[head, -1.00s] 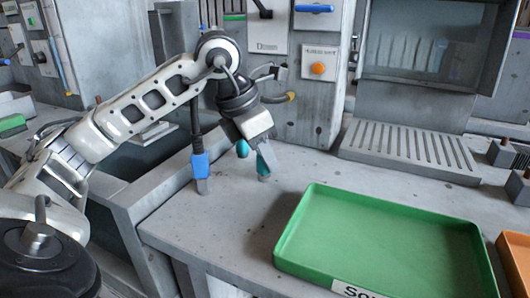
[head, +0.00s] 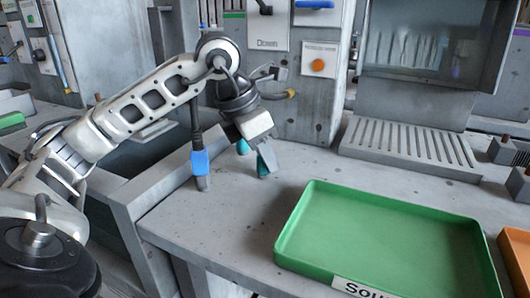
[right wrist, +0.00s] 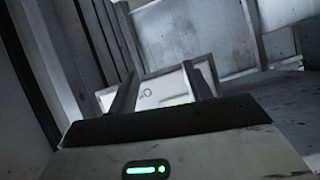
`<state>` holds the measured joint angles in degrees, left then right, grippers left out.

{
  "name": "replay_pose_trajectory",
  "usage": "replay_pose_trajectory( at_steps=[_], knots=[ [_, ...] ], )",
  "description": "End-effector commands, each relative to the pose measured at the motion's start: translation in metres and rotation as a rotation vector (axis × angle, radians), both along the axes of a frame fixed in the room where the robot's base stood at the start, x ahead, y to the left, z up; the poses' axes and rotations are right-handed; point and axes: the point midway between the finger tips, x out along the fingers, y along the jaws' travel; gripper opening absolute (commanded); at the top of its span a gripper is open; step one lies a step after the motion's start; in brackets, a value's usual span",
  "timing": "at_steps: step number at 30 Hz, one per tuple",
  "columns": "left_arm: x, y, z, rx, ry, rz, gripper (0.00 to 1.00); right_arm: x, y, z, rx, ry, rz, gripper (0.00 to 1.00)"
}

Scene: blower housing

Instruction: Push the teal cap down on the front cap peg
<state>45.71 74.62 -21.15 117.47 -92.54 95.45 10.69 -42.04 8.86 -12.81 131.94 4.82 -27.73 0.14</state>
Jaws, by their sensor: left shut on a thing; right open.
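My left gripper (head: 254,160) is low over the grey bench, left of the green tray, with its fingers pointing down. Teal shows at its fingertips, and it is shut on what looks like the teal cap (head: 265,160). The cap is small and partly hidden by the fingers, so its tilt and what lies under it cannot be told. I cannot make out the front cap peg or the blower housing. My right gripper (right wrist: 158,85) is open, with two spread fingers and nothing between them in the right wrist view.
A green tray (head: 400,284) lies empty on the bench, with an orange tray (head: 513,262) at the right edge. A blue-ended dark tool or hose (head: 200,162) hangs left of my left gripper. A slotted grey stand (head: 410,147) is behind. Bare bench lies between gripper and green tray.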

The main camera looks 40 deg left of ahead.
Motion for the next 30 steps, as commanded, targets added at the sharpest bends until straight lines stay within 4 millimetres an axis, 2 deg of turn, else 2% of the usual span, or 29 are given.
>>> replay_pose_trajectory(
  at_steps=[6,7,9,20,23,30],
  knots=[
    [0.0,0.0,0.0,0.0,0.0,0.0,0.04,0.0,0.0,0.0,0.0,0.0,0.0,0.5],
    [0.0,0.0,0.0,0.0,0.0,0.0,0.31,0.0,0.0,0.0,0.0,0.0,0.0,0.5],
    [0.0,0.0,0.0,0.0,0.0,0.0,0.51,0.0,0.0,0.0,0.001,0.0,0.0,0.5],
    [0.0,0.0,0.0,0.0,0.001,0.0,0.51,0.003,0.002,0.002,0.011,0.0,-0.006,0.5],
    [0.0,0.0,0.0,0.0,0.001,0.0,0.51,0.007,0.009,-0.008,0.013,0.039,0.019,0.5],
    [-0.019,0.009,0.056,0.001,-0.005,0.002,0.51,0.003,0.003,0.015,0.006,0.007,0.004,0.5]
  ],
)
